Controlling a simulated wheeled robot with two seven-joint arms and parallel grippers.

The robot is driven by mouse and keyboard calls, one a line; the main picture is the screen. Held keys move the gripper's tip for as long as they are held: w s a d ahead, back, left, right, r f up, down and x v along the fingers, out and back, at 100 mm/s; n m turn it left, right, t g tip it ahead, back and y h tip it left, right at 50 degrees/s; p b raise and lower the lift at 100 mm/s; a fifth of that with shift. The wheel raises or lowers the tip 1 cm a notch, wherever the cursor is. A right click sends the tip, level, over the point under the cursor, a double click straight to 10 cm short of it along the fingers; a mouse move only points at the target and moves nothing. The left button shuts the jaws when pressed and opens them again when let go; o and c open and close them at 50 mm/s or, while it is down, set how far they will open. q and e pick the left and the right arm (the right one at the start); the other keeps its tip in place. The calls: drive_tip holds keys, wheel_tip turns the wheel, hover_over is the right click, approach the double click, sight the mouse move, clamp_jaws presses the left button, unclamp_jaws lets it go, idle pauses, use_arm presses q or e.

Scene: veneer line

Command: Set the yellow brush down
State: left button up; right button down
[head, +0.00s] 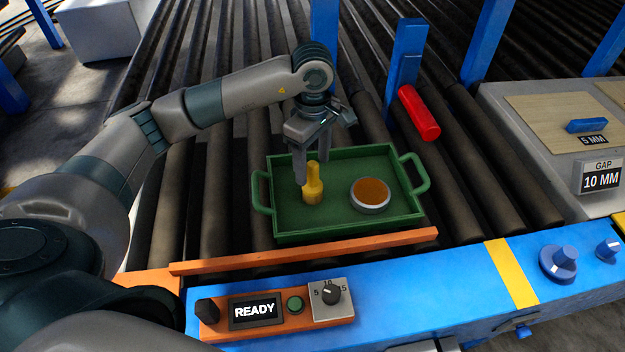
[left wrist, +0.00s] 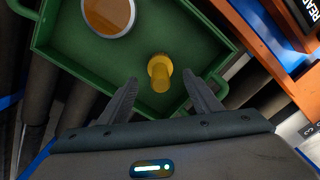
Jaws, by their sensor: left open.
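The yellow brush (head: 313,190) stands upright on the floor of the green tray (head: 290,222), left of a round dish with amber contents (head: 370,194). My left gripper (head: 312,166) is open at the brush's upper part, one finger showing to its left. In the left wrist view the brush (left wrist: 160,73) shows between the two spread fingertips, with a visible gap on each side. The dish (left wrist: 108,14) and the tray (left wrist: 75,78) show there too. My right gripper is not in view.
The tray sits on dark rollers behind an orange rail (head: 300,252). A red cylinder (head: 419,112) lies to the right beside a blue post. A control panel reading READY (head: 255,311) is in front. A grey station with a wood sheet (head: 555,118) stands at right.

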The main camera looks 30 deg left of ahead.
use_arm(q)
drive_tip(key=shift+r+b, duration=0.45)
drive_tip(key=shift+r, duration=1.4)
